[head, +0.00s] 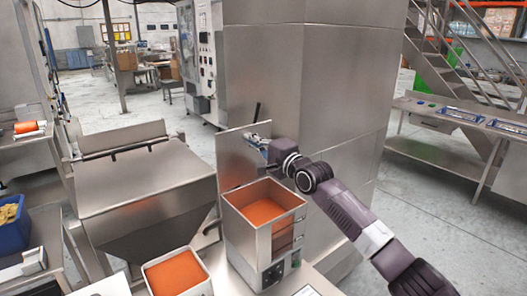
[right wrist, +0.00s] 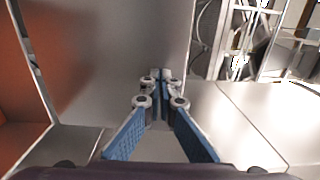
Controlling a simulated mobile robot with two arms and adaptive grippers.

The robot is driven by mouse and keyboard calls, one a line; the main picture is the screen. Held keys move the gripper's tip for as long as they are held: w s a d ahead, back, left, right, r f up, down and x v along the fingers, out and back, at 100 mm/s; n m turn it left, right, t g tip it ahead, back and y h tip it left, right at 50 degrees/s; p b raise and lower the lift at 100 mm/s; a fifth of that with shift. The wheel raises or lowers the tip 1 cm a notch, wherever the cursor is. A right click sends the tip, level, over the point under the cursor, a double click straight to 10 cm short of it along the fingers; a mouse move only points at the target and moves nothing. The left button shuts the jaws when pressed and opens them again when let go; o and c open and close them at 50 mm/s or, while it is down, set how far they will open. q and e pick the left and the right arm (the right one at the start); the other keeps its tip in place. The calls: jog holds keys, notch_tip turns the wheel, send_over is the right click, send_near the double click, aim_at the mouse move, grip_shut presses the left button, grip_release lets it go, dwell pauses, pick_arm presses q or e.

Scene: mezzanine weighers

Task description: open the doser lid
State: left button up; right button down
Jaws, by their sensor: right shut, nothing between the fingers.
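The doser (head: 232,222) is a steel box with an open top, orange material inside and a small control panel low on its front. Its lid (head: 230,160) stands upright at the back of the box, so the opening is uncovered. My right gripper (head: 253,138) is shut and empty, at the upper right of the lid; I cannot tell whether it touches it. In the right wrist view the closed fingertips (right wrist: 160,74) show beside the grey lid panel (right wrist: 105,50), with the orange inside at far left. My left gripper is not in view.
A steel hopper with a closed sloping cover (head: 145,180) stands to the left. A smaller open container of orange material (head: 206,288) sits in front. A tall steel cabinet (head: 335,110) stands close behind my right arm. A blue bin (head: 12,235) is at far left.

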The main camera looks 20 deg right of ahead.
jog(key=b+x, duration=0.1)
jog(key=x, duration=0.1)
jog(key=shift+w+a+r, duration=0.1)
jog(key=shift+w+r, duration=0.05)
jog(key=shift+w, duration=0.15)
dwell(0.5)
